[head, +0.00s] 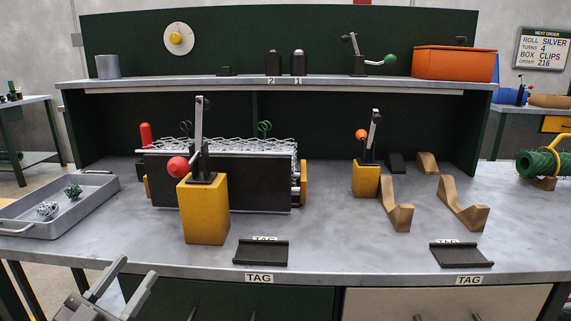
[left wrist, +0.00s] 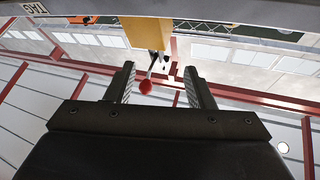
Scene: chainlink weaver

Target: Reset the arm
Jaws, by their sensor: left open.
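My left gripper (head: 137,267) is at the lower left of the head view, in front of the bench's front edge and apart from everything on it. Its two fingers are spread with nothing between them. In the left wrist view the gripper (left wrist: 159,72) is also open and empty. A red lever knob (left wrist: 145,87) shows in the gap between the fingers there, well beyond them. In the head view this red knob (head: 177,167) is on the lever of the yellow post (head: 204,212). My right gripper is not in view.
The grey bench (head: 340,235) carries a tray (head: 40,227) at left, a dark machine with wire mesh (head: 230,146), a smaller yellow post (head: 366,180), wooden cradles (head: 462,208) and black tag holders (head: 260,253). A shelf (head: 190,80) stands behind. Room before the bench looks free.

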